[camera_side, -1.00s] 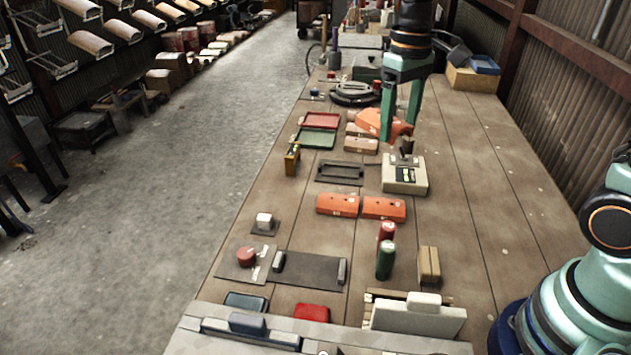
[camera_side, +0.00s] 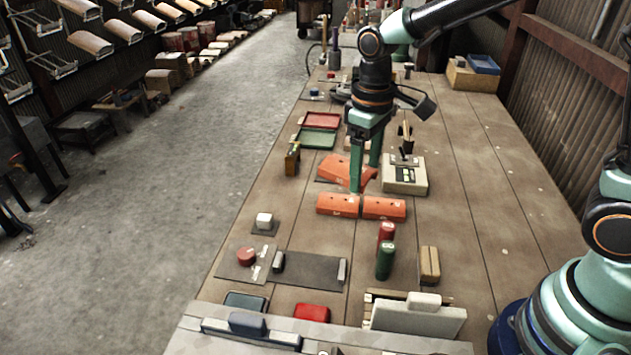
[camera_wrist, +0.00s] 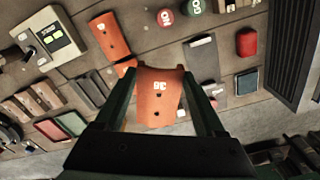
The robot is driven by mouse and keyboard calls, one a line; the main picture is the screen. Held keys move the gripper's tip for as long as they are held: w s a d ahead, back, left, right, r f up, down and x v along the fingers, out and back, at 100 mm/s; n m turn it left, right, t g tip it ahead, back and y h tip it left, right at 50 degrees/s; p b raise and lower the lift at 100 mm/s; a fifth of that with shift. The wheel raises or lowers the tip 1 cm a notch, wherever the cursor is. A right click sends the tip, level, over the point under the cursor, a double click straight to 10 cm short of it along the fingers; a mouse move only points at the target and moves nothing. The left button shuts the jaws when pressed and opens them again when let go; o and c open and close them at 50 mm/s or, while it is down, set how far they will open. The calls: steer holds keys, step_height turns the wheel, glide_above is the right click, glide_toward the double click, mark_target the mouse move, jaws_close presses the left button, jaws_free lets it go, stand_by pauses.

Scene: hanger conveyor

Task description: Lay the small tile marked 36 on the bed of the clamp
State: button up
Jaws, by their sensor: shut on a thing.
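My gripper (camera_side: 365,178) is shut on a small orange tile (camera_side: 334,168), which it holds over the dark slotted tray. In the wrist view my gripper (camera_wrist: 158,82) has a finger on each side of the tile (camera_wrist: 158,106); its white marking is upside down and looks like 36. What seems to be the clamp, a flat dark grey bed (camera_side: 312,268) with an upright grey block at each end, lies nearer the front. The bed is bare; it also shows in the wrist view (camera_wrist: 203,62). The held tile is apart from it.
Two more orange tiles (camera_side: 338,205) (camera_side: 384,208) lie between my gripper and the bed. A red (camera_side: 386,231) and a green cylinder (camera_side: 385,262) stand right of the bed. A red knob (camera_side: 246,256) is at its left. A beige box (camera_side: 405,177) stands right of my gripper.

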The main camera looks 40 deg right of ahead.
mark_target(331, 272)
steer(key=shift+s+a+f+n, duration=0.7)
steer(key=shift+a+f, duration=0.85)
steer(key=shift+f, duration=0.95)
steer(key=shift+s+a+f+n, duration=0.4)
steer(key=shift+a+f+n, duration=0.55)
steer(key=shift+a+f, duration=1.1)
steer(key=shift+s+a+f+n, duration=0.55)
steer(key=shift+a+f+n, duration=0.4)
steer(key=shift+f, duration=2)
steer(key=shift+a, duration=0.1)
steer(key=o, duration=1.4)
step_height(331, 272, up, 12)
steer(key=shift+r, duration=0.1)
